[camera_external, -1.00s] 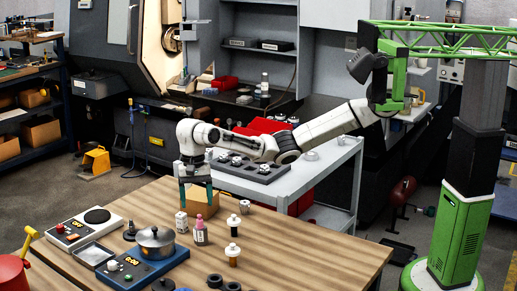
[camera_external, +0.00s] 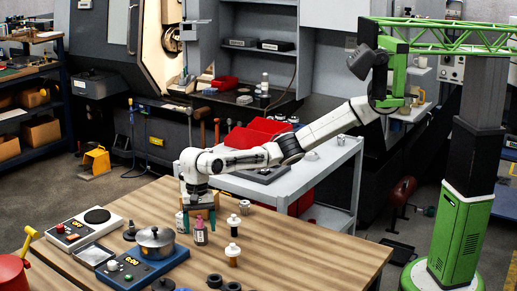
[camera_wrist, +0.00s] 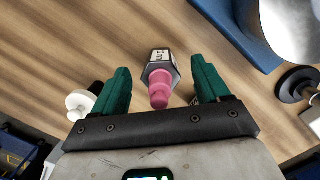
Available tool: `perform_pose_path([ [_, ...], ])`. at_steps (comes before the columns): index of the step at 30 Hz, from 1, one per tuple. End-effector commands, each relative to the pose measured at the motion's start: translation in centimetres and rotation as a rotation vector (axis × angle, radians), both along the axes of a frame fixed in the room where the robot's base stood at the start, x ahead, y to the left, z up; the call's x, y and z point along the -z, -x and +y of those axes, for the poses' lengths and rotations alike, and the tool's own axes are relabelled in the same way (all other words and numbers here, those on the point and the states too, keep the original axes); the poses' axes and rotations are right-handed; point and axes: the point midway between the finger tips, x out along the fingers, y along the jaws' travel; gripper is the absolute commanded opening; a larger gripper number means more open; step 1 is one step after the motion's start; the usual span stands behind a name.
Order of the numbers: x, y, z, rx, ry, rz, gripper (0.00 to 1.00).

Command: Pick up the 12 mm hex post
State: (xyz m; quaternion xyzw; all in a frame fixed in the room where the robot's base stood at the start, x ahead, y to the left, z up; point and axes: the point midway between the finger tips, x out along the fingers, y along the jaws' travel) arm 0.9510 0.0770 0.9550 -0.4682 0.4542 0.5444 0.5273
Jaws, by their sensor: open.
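A small six-sided post (camera_wrist: 160,62) with a dark body, a pale labelled face and a pink end shows in the wrist view; I take it as the hex post. In the external view it seems to be the pink-and-grey upright piece (camera_external: 200,233) on the wooden table. My gripper (camera_wrist: 160,70) is open, with one teal finger on each side of the post and gaps between. In the external view my gripper (camera_external: 197,219) points down, just behind the post. Whether the fingers touch the table is hidden.
White-topped pieces (camera_external: 233,250) (camera_external: 245,206) stand to the right. A metal pot (camera_external: 155,240) on a blue scale (camera_external: 135,268) is at left, with a small dark knobbed piece (camera_external: 130,230) nearby. A cardboard box is partly hidden behind my gripper. The right tabletop (camera_external: 310,255) is clear.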

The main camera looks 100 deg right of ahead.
Motion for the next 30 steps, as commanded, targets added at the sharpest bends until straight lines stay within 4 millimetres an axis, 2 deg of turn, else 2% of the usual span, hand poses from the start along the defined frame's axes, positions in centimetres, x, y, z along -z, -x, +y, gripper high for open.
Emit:
perform_pose_path([
  [2,-0.01,0.0,0.01,0.0,0.0,0.0,0.72],
  [24,-0.04,0.0,0.02,-0.001,0.0,0.0,0.01],
  [30,-0.22,-0.08,0.02,-0.001,0.0,-0.003,0.0],
])
